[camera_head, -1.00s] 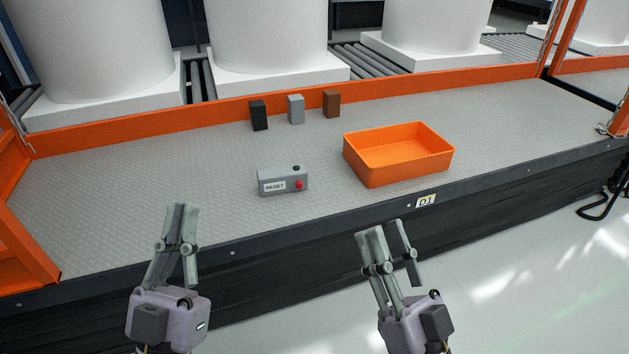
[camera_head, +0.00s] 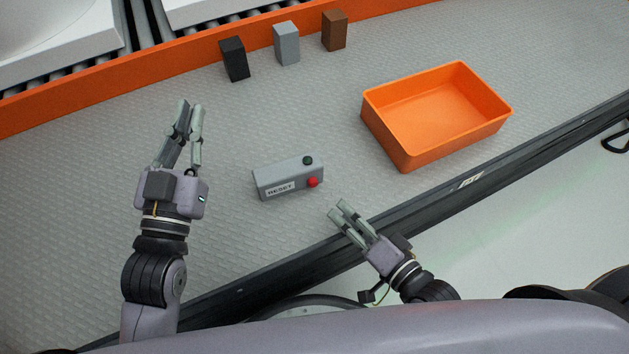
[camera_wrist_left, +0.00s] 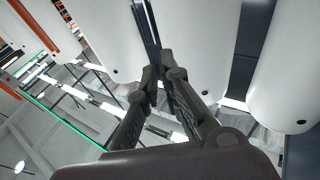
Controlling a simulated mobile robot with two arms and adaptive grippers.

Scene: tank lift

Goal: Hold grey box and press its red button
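The grey box (camera_head: 268,174) lies on the textured deck with a white RESET label on its front. My right gripper (camera_head: 340,207) is just right of and in front of the box, pointing up-left. Its fingers lie close together; the opening is unclear.
An orange bin (camera_head: 388,147) stands right of the box. A black block (camera_head: 235,60), a small grey block (camera_head: 287,44) and a brown block (camera_head: 335,30) stand by the orange rail (camera_head: 180,58) at the back. The dark deck edge (camera_head: 530,148) runs in front.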

